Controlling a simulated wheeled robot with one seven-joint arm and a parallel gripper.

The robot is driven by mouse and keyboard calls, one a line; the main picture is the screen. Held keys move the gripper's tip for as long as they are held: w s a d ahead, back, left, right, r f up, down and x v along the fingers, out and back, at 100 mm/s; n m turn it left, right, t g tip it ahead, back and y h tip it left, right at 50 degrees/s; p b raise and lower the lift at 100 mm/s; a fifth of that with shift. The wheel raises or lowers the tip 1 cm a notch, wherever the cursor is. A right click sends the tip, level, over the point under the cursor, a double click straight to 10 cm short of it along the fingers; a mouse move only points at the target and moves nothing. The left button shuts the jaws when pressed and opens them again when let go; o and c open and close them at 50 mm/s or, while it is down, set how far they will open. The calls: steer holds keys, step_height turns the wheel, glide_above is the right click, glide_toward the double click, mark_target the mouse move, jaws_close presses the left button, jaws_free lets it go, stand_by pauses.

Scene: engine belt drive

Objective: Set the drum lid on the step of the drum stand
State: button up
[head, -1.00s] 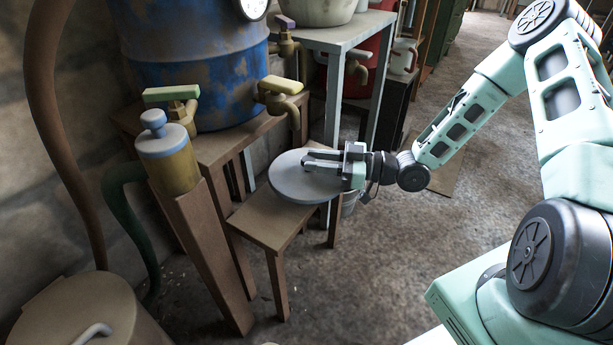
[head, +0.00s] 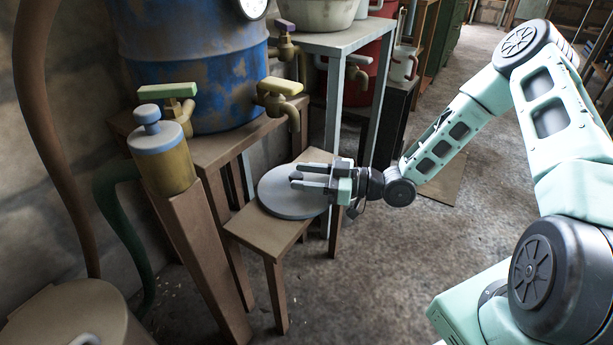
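The drum lid (head: 283,205), a flat grey disc, lies level on the wooden step (head: 252,236) of the drum stand (head: 207,152). It appears to rest on the step's top, its right side near or over the right edge. My gripper (head: 296,177) is above the lid, coming in from the right. Its two fingers look spread apart, one behind the other, over the lid's middle. Any handle on the lid is hidden or too small to make out between the fingers.
The blue drum (head: 190,75) stands on the stand, with brass taps (head: 277,98) along the front. A yellow canister (head: 163,160) tops a slanted wooden post left of the step. A grey table (head: 345,42) stands behind.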

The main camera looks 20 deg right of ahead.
steer(key=shift+r, duration=0.2)
steer(key=p+v, duration=0.3)
steer(key=v, duration=0.9)
steer(key=shift+d+f, duration=0.1)
